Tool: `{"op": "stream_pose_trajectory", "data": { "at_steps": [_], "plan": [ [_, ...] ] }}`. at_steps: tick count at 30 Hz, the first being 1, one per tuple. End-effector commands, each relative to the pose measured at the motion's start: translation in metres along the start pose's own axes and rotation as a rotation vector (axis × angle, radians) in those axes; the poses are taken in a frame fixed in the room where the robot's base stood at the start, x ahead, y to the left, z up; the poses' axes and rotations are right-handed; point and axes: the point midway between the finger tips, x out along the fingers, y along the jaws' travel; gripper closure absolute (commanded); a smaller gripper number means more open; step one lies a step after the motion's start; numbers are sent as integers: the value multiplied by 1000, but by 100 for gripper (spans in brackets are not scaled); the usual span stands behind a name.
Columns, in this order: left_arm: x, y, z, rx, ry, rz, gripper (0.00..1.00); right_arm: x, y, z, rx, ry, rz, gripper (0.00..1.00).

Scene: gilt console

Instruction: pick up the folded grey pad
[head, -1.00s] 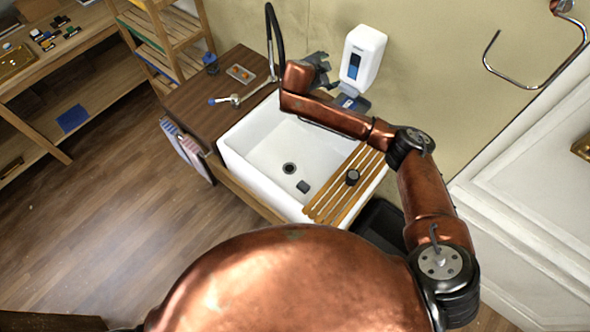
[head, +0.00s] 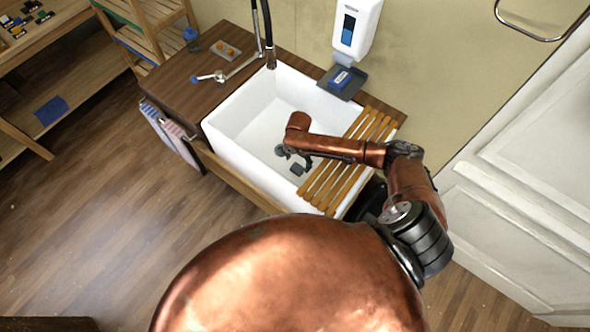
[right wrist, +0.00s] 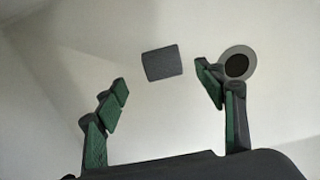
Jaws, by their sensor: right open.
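The folded grey pad (head: 297,169) is a small dark rectangle lying on the floor of the white sink (head: 226,142). My right gripper (head: 294,156) is down in the sink area, close to the pad in the head view. In the right wrist view, the gripper (right wrist: 161,80) is open and empty, with its green-padded fingers spread. The pad (right wrist: 162,62) shows just beyond the fingertips, roughly between them and not held. How high the fingers are over it I cannot tell. My left gripper is not in view.
The round drain (right wrist: 238,64) is beside the right-hand finger. A slatted wooden rack (head: 318,188) covers the sink's right end, under my arm. A black faucet (head: 268,40) rises at the back. A blue sponge (head: 341,79) lies on a dark tray behind the sink.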

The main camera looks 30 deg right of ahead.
Motion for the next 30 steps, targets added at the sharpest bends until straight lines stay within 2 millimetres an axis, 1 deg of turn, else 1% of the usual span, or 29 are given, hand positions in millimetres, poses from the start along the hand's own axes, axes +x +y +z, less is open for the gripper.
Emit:
{"op": "stream_pose_trajectory", "data": {
  "at_steps": [3,6,9,12,18,20,30],
  "plan": [
    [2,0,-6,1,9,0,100,16,-2,-1,-1,2,2,36],
    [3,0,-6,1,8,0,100,32,-4,-1,-3,2,1,36],
    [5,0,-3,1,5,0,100,43,-4,-1,-3,2,1,36],
    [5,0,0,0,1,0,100,48,-4,-2,-3,2,-1,36],
    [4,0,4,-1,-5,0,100,48,-4,-2,-3,2,-1,36],
    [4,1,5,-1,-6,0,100,48,-4,-2,-3,3,-1,40],
    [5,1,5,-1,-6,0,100,48,-4,-2,-3,3,-1,63]
  ]
}}
